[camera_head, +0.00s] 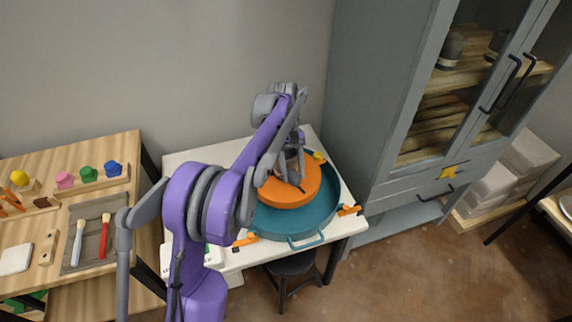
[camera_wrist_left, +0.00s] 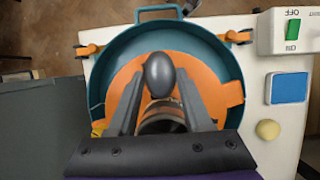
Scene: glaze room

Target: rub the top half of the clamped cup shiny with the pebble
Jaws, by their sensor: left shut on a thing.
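My left gripper (camera_wrist_left: 160,78) is shut on a smooth dark grey pebble (camera_wrist_left: 159,74), which sits between its fingertips in the left wrist view. The cup (camera_wrist_left: 161,123) shows between the fingers, below the pebble in that view, with a dark rim and a tan band. It stands over the orange disc (camera_wrist_left: 118,80) inside the teal basin (camera_wrist_left: 218,52). I cannot tell whether pebble and cup touch. In the head view my left arm reaches over the orange disc (camera_head: 283,193) and hides most of the cup. My right gripper is not in view.
The basin (camera_head: 298,226) sits on a white table (camera_head: 187,157). A switch box (camera_wrist_left: 291,28), a blue pad (camera_wrist_left: 287,88) and a yellow ball-like thing (camera_wrist_left: 267,130) lie beside it. A grey cabinet (camera_head: 375,95) stands close right; a wooden tool table (camera_head: 115,150) stands left.

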